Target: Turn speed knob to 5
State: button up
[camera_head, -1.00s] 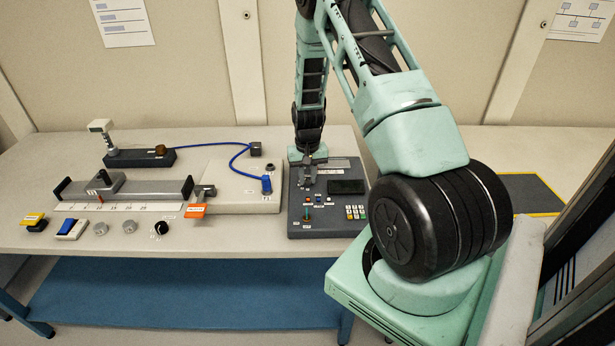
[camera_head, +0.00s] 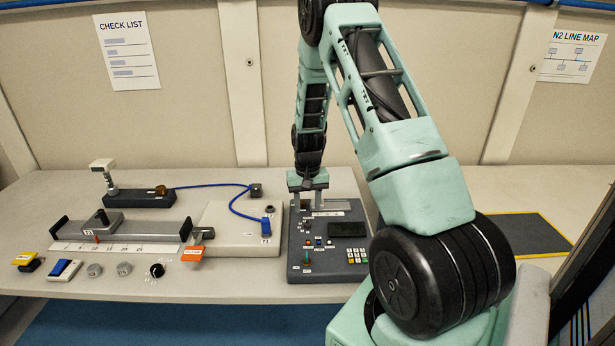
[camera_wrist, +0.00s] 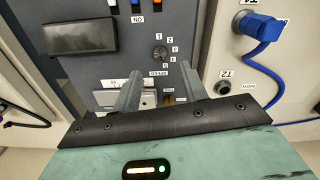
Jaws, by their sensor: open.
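The speed knob (camera_wrist: 160,53) is a small dark round knob on the grey control panel (camera_wrist: 112,70), with small numbers around it and a SPEED label beside it in the wrist view. Its pointer direction is too small to read. In the head view the knob (camera_head: 306,226) sits on the left part of the panel, just in front of my gripper (camera_head: 307,203). In the wrist view my gripper (camera_wrist: 161,70) has its two fingers spread with nothing between them. The knob lies beyond the fingertips and is not touched.
A dark screen (camera_head: 347,229) and several buttons (camera_head: 356,257) share the panel. Left of it a pale box (camera_head: 224,238) carries a blue plug (camera_head: 266,226) and cable. A rail device (camera_head: 130,228) stands farther left. The table right of my arm looks clear.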

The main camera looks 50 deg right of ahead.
aim_at(307, 224)
notch_tip(307, 224, up, 12)
jog(key=b, duration=0.1)
jog(key=shift+a+f, duration=0.1)
dwell(0.6)
